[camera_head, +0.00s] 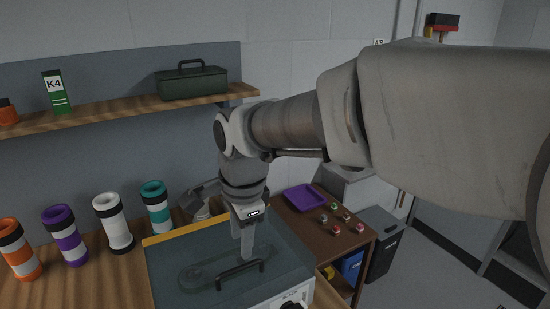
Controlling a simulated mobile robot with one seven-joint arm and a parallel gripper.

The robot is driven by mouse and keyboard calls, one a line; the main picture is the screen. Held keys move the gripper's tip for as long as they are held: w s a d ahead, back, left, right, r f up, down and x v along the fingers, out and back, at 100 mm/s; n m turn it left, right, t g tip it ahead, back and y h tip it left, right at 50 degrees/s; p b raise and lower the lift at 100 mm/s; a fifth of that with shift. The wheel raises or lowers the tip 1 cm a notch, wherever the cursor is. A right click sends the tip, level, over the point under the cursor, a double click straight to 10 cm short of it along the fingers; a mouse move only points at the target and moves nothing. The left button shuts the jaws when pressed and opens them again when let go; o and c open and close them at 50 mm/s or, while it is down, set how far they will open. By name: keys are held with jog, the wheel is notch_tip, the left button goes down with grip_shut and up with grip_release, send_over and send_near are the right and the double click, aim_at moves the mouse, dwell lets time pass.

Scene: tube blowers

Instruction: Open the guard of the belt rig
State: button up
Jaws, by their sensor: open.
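The belt rig (280,297) stands on the wooden bench at the bottom of the head view, with a white front face and a dark knob. Its see-through guard (170,260) is down over the top, with an orange strip along the back edge. A belt loop shows dimly beneath it. A black bar handle (240,274) sits on the guard near the front. My gripper (247,257) points down over the guard, just behind the handle. Its jaws are open. I cannot tell whether the fingertips touch the handle or guard.
Orange, purple, white and teal tubes (114,226) stand left of the rig. To the right, a brown table (320,240) bears a purple tray (306,198) and several small parts.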

aim_at(240, 267)
jog(key=f, duration=0.2)
jog(key=w+f, duration=0.1)
jog(key=f, duration=0.2)
jog(key=a+f, duration=0.1)
jog(key=f, duration=0.2)
jog(key=shift+w+f, duration=0.1)
jog(key=shift+w, duration=0.15)
grip_shut()
dwell(1.0)
